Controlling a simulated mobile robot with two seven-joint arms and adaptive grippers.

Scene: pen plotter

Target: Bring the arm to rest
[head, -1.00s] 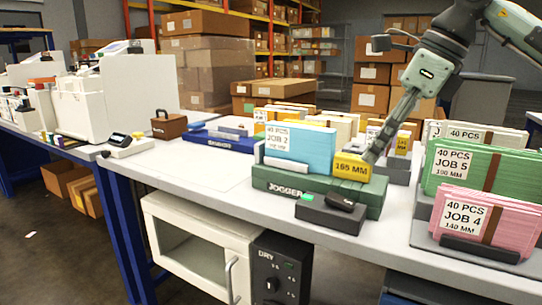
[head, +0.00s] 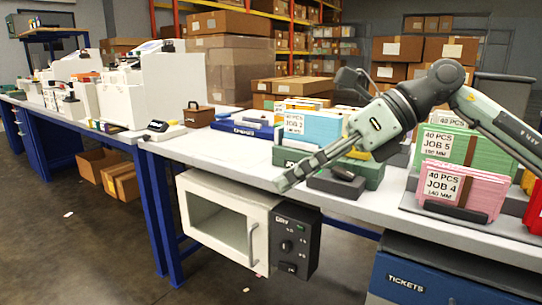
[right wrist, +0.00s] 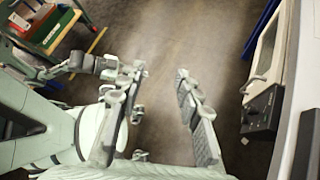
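My right gripper (head: 284,184) reaches down and left across the front edge of the table in the head view. In the right wrist view its two fingers (right wrist: 160,76) stand apart with only floor between them, so it is open and empty. Behind it, the green jogger (head: 285,155) holds the blue JOB 2 stack (head: 322,128), and my right arm hides part of both. Parts of my own body show at the left of the right wrist view.
The white table (head: 215,147) carries the green JOB 5 stack (head: 468,149) and the pink JOB 4 stack (head: 480,190) at right. A white dryer (head: 228,222) hangs below the table edge. A blue tickets drawer (head: 440,282) is at lower right.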

